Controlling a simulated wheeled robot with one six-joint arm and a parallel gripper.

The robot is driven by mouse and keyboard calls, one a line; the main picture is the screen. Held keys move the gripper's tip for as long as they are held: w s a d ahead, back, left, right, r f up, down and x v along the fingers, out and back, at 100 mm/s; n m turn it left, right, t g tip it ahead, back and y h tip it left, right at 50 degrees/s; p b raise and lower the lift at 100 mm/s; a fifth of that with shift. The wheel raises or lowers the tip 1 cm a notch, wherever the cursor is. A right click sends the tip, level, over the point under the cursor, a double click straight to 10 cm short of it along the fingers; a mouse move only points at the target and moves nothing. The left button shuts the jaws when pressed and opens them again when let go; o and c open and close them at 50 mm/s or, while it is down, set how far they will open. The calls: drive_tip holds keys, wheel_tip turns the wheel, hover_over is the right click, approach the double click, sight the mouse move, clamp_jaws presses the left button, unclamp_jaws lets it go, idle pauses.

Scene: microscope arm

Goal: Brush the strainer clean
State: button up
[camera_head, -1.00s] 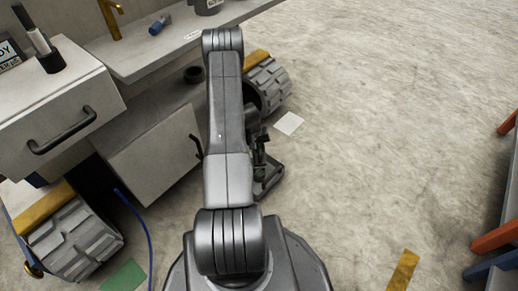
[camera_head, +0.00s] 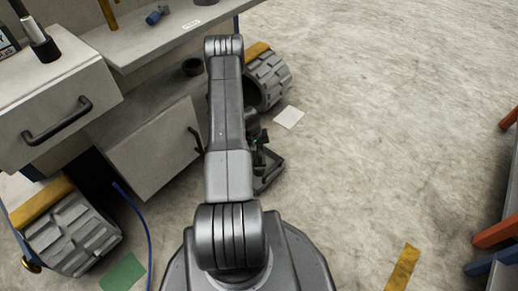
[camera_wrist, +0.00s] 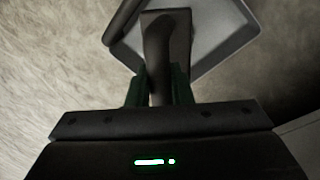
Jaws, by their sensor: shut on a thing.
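My gripper (camera_wrist: 160,88) shows in the wrist view with its green fingers closed on a dark upright handle (camera_wrist: 158,62). The handle joins a dark, squarish part (camera_wrist: 176,22); no bristles can be made out, so I cannot tell for certain that it is the brush. Beyond it is a shallow light grey tray-like thing (camera_wrist: 222,42) with a raised rim. I cannot tell whether this is the strainer, or whether the held thing touches it. In the head view my arm hides most of the gripper, low near the floor. No strainer can be clearly recognised there.
A grey counter (camera_head: 150,40) with a drawer cabinet (camera_head: 60,90) stands at left. A blue cable (camera_head: 135,210) crosses the floor.

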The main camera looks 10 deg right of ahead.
drive_tip(key=shift+f+b, duration=0.4)
idle(0.8)
drive_tip(key=shift+s, duration=0.1)
drive_tip(key=shift+s+b, duration=0.6)
drive_tip(key=shift+s, duration=0.05)
drive_tip(key=shift+a, duration=0.1)
drive_tip(key=shift+w, duration=0.1)
drive_tip(key=shift+w+d+b, duration=0.2)
drive_tip(key=shift+w+b, duration=0.1)
drive_tip(key=shift+w, duration=1.1)
drive_tip(key=shift+s+a+b, duration=0.2)
drive_tip(key=shift+s+b, duration=0.75)
drive_tip(key=shift+s, duration=0.7)
clamp_jaws()
